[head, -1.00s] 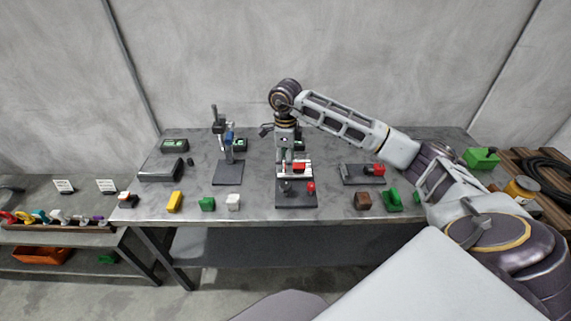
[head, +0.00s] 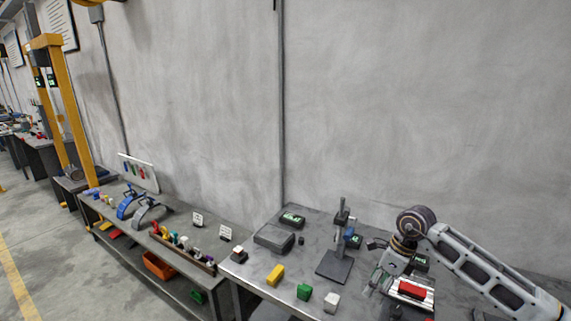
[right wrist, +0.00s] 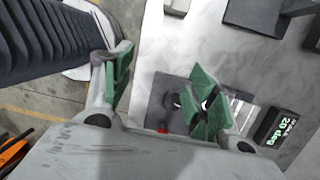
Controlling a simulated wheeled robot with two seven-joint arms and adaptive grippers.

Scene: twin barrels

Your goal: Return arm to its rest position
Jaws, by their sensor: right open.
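My right arm comes in from the right in the head view, its wrist joint high over the work table (head: 325,222). My right gripper (head: 384,282) points down beside a fixture with a red block on silver metal (head: 412,290). In the right wrist view the right gripper (right wrist: 163,88) is open, its green-padded fingers spread wide, with nothing seen held between them. A dark base plate (right wrist: 158,112) lies below the fingers, partly hidden by one of them. The left gripper is not in view.
A dark stand with an upright post (head: 335,265) is left of the gripper. Yellow (head: 275,274), green (head: 304,291) and white (head: 332,301) blocks line the front edge. A grey box (head: 274,237) lies behind. A display reading 20 deg (right wrist: 280,126) shows in the wrist view.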

